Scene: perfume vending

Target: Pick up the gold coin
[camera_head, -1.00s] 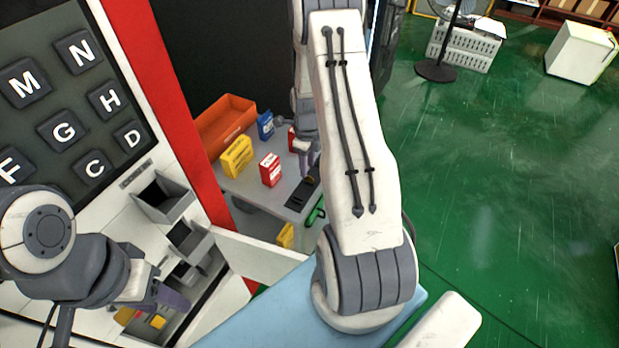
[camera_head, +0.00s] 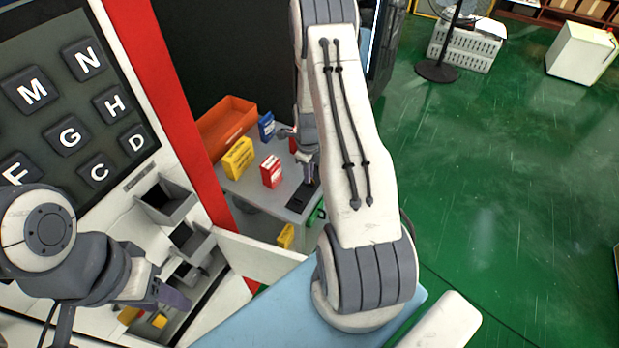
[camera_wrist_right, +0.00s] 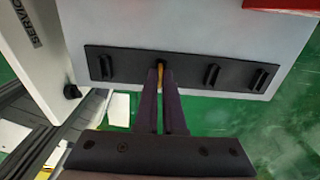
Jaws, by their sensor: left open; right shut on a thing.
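The gold coin (camera_wrist_right: 161,72) shows as a thin gold edge between the fingertips of my right gripper (camera_wrist_right: 162,76) in the right wrist view. It is at a black slotted holder (camera_wrist_right: 188,71); I cannot tell whether it is still seated in a slot. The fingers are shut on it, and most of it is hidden. In the head view the right gripper (camera_head: 309,180) is over the black holder (camera_head: 299,198) on the grey table (camera_head: 240,188). My left gripper (camera_head: 172,298) is open at the lower left, by the white machine's open compartments (camera_head: 165,197).
A red box (camera_head: 271,171), a yellow box (camera_head: 238,158), a blue box (camera_head: 266,126) and an orange bin (camera_head: 226,122) stand on the table. A yellow item (camera_head: 160,320) lies in the machine's lower opening.

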